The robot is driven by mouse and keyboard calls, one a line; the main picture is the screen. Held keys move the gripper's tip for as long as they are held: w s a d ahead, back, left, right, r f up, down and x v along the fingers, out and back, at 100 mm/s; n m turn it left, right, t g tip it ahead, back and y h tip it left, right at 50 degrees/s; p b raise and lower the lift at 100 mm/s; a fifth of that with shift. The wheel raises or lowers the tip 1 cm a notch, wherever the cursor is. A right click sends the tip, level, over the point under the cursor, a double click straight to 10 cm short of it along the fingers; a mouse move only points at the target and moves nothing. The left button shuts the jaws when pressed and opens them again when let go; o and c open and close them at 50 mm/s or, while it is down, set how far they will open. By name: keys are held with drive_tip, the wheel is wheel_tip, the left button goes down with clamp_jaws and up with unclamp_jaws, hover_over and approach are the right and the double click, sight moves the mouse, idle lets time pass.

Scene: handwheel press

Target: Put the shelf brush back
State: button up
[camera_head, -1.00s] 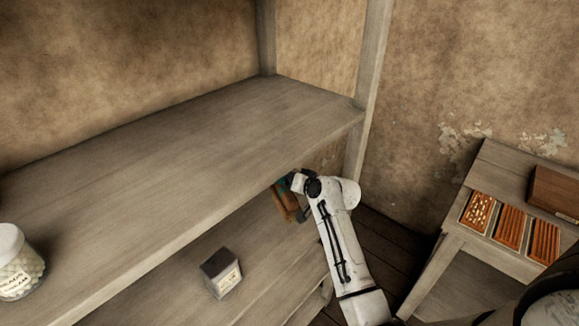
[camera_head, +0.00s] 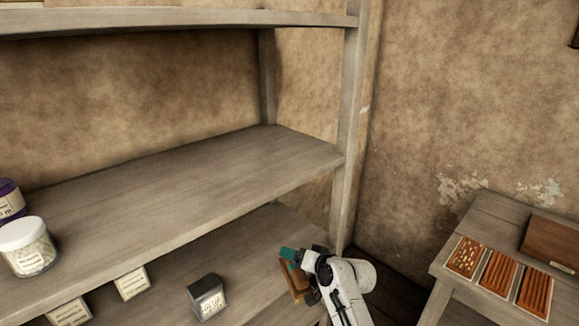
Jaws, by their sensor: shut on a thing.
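My gripper (camera_head: 302,270) is in the lower middle of the head view, in front of the shelf unit's right end. It is shut on a brown wooden thing, likely the shelf brush (camera_head: 290,282), which my gripper partly hides. A teal part (camera_head: 289,254) shows at the gripper's upper left; I cannot tell whether it belongs to the brush. The shelf unit (camera_head: 190,175) has a wide bare board above and to the left of my gripper. The lower board (camera_head: 252,238) lies behind and below it.
On the middle board's left stand a white-lidded jar (camera_head: 28,247) and a purple jar (camera_head: 9,200). A dark box (camera_head: 207,297) and pale labelled boxes (camera_head: 131,283) are on the lower board. A side table (camera_head: 487,212) at right holds trays of orange pieces (camera_head: 500,275). The shelf's right post (camera_head: 347,130) is near my arm.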

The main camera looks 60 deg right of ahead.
drive_tip(key=s+a+f+y, duration=0.1)
drive_tip(key=a+f, duration=0.2)
drive_tip(key=a, duration=0.8)
drive_tip(key=s+a+f+n+y, duration=0.1)
drive_tip(key=s+a+f, duration=0.1)
drive_tip(key=a, duration=0.9)
drive_tip(key=s+a+f+n+y, duration=0.1)
drive_tip(key=a+f, duration=0.4)
drive_tip(key=a, duration=0.6)
drive_tip(key=shift+s+a, duration=0.3)
drive_tip(key=shift+s, duration=0.2)
drive_tip(key=shift+f, duration=0.1)
